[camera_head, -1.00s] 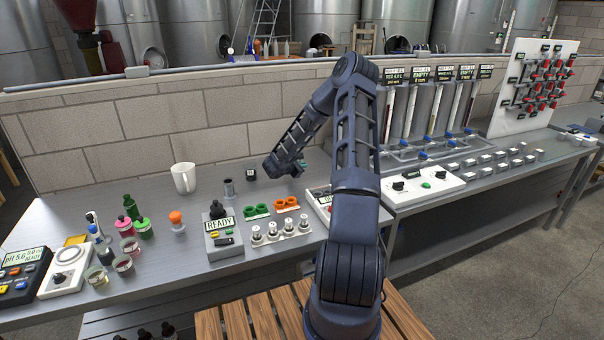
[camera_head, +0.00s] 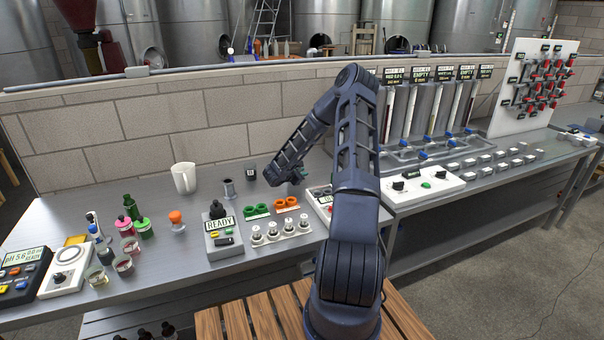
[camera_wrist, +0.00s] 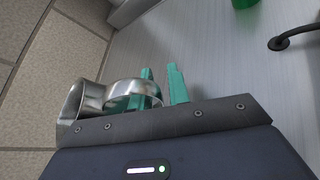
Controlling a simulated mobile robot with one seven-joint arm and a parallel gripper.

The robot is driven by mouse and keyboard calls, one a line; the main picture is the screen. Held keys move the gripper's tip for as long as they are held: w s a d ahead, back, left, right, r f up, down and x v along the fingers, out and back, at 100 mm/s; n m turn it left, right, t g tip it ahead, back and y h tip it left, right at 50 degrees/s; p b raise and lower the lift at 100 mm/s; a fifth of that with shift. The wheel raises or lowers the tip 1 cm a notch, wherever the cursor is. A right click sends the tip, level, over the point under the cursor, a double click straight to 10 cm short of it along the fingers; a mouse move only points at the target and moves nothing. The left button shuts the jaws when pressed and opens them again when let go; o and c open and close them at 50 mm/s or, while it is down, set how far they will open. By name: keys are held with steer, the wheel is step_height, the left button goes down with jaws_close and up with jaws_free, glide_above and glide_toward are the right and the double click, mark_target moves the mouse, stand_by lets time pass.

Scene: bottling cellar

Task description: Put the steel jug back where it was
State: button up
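The steel jug (camera_wrist: 76,112) shows in the wrist view, left of my fingers, as a shiny open cylinder with a broad band-like handle (camera_wrist: 122,87). My gripper (camera_wrist: 164,84) has two green fingers close together. The left finger passes inside the handle loop and the right finger is outside it, with the band between them. In the head view, my gripper (camera_head: 301,176) is above the bench, right of a small dark labelled block. The jug cannot be made out there; my arm seems to hide it.
On the steel bench (camera_head: 170,245) stand a white mug (camera_head: 184,178), a small steel cylinder (camera_head: 228,188), the dark block (camera_head: 250,172), green rings (camera_head: 256,210), orange rings (camera_head: 287,203) and a READY device (camera_head: 221,236). A block wall (camera_head: 140,138) runs behind.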

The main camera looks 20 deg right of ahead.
steer(key=shift+o, duration=0.5)
steer(key=shift+r, duration=0.15)
steer(key=v, duration=1.2)
steer(key=shift+d, duration=0.1)
steer(key=s+d+r+m+g, duration=0.3)
steer(key=s+r+m+g, duration=0.55)
steer(key=s+r, duration=1.3)
steer(key=s+a+r+m+t+y, duration=0.2)
steer(key=s+a+r+m+y, duration=0.1)
steer(key=s, duration=0.4)
steer(key=s+a+r+m+t+y, duration=0.2)
steer(key=s+a+r+m+y, duration=0.1)
steer(key=s, duration=0.4)
steer(key=s+a+r+m+t+y, duration=0.2)
steer(key=s+a+r+m+y, duration=0.1)
steer(key=s, duration=0.4)
steer(key=a+m+y, duration=0.1)
steer(key=a+y, duration=0.1)
steer(key=shift+a+r+y, duration=0.2)
steer(key=shift+y, duration=0.2)
